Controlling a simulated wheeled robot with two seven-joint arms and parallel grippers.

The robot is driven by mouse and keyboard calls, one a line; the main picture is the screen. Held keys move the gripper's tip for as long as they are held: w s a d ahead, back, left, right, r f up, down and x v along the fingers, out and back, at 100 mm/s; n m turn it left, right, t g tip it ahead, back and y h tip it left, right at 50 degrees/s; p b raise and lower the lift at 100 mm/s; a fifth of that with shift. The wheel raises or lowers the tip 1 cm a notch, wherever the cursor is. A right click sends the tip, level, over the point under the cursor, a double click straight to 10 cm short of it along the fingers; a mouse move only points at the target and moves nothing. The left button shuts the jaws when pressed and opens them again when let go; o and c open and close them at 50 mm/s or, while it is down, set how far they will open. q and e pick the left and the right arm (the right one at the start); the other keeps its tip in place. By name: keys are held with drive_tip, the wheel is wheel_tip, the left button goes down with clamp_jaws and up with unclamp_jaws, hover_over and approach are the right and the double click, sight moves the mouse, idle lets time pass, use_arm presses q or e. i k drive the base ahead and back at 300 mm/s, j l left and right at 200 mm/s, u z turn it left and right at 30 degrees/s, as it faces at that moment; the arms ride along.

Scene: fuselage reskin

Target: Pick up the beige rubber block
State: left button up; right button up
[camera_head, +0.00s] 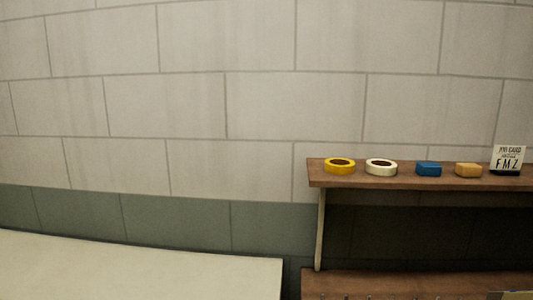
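A small beige-orange block (468,170), which looks like the beige rubber block, sits on the upper wooden shelf (330,182) at the right of the head view. A blue block (428,168) is to its left, with a gap between them. A small white sign with dark letters (508,158) stands to its right. Neither of my grippers is in view.
A yellow tape roll (340,165) and a white tape roll (381,167) lie on the shelf's left part. A lower wooden surface (400,283) is below it. A pale flat surface (130,268) fills the lower left, and a block wall (200,100) stands behind.

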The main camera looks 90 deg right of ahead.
sight(463, 169)
drive_tip(key=z, duration=1)
drive_tip(key=l+z, duration=0.1)
drive_tip(key=z, duration=1.9)
drive_tip(key=i+z, duration=0.1)
drive_tip(key=z, duration=0.9)
